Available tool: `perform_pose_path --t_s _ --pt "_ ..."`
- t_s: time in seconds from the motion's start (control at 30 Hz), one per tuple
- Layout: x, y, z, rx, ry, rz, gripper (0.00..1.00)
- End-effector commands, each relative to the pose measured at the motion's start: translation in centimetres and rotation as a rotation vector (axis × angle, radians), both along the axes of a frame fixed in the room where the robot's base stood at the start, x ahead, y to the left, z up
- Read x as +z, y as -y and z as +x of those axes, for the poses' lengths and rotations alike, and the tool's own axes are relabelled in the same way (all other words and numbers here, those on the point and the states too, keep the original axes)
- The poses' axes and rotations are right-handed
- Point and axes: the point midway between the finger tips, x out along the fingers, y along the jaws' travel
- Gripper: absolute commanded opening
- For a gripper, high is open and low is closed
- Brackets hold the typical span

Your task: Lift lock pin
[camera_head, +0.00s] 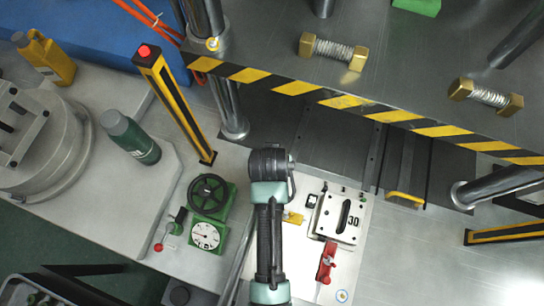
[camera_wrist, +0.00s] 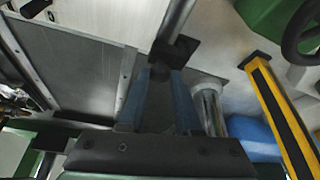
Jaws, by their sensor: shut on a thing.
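My gripper (camera_wrist: 160,72) shows in the wrist view, its two blue fingers closed on a small dark piece, which I take to be the lock pin (camera_wrist: 178,48). The dark piece sits at the end of a grey metal rod (camera_wrist: 181,18). Its lower part is hidden between the fingers. In the head view my arm hangs over the pale bench at bottom centre and hides the fingertips and the pin. The same rod appears to show just left of my arm (camera_head: 236,262). I cannot tell whether the pin is raised.
A green unit with a black handwheel (camera_head: 208,193) and a dial gauge (camera_head: 205,236) stand left of my arm. A yellow-black post (camera_head: 176,105) and a striped platform edge (camera_head: 345,101) lie beyond.

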Motion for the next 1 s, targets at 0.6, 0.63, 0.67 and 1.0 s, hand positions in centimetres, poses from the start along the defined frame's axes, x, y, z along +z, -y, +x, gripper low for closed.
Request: perform_pose_path --t_s 0.6,0.63,0.67,1.0 --pt "0.0 0.0 0.0 0.0 -0.001 0.0 0.0" --pt "0.0 0.0 0.0 0.0 -0.001 0.0 0.0" --pt "0.0 0.0 0.0 0.0 -0.001 0.0 0.0" --pt "1.9 0.0 0.0 0.0 -0.001 0.0 0.0"
